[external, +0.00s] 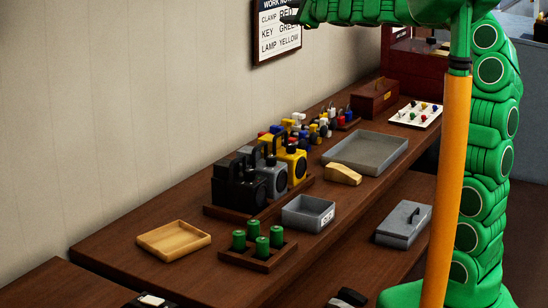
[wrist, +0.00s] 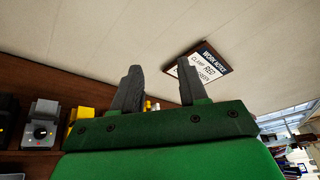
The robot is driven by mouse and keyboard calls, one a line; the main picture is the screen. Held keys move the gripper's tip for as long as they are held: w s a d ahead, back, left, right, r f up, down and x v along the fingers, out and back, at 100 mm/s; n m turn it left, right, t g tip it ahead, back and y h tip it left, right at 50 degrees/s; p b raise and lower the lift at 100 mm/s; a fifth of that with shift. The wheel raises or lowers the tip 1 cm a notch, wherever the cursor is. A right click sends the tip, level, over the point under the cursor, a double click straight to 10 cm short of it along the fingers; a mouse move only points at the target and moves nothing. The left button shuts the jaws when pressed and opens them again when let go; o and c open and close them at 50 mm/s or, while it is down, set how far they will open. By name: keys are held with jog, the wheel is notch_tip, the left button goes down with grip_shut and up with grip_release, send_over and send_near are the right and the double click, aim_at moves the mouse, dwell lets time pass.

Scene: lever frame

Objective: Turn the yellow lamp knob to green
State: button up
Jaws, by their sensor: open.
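A yellow lamp (external: 291,160) with a dark round face and a dark handle stands at the right end of a row of similar boxes on the bench. Part of it also shows in the wrist view (wrist: 84,114) at the left, partly hidden behind my gripper's green body. Its knob and the knob's setting are too small or hidden to tell. My gripper (wrist: 160,82) is open and empty, its two dark fingers apart. In the external view my gripper (external: 289,16) is at the top, high above the lamp and apart from it, near the wall.
A grey lamp (external: 271,176) and a black lamp (external: 238,192) stand left of the yellow one. A work note (external: 276,32) hangs on the wall. A grey tray (external: 366,151), grey bin (external: 308,212) and green cylinders (external: 262,247) are on the bench.

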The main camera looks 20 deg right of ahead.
jog(key=w+d+f+m+g+h, duration=0.1)
jog(key=w+d+f+m+h, duration=0.15)
jog(key=w+f+m, duration=0.35)
jog(key=m+g+h, duration=0.4)
jog(key=m+g, duration=0.4)
jog(key=g, duration=0.1)
send_near(291, 144)
jog(key=shift+y, duration=0.25)
jog(key=shift+d+x, duration=0.2)
jog(key=shift+x, duration=4.15)
jog(key=shift+c, duration=0.2)
jog(key=c, duration=0.7)
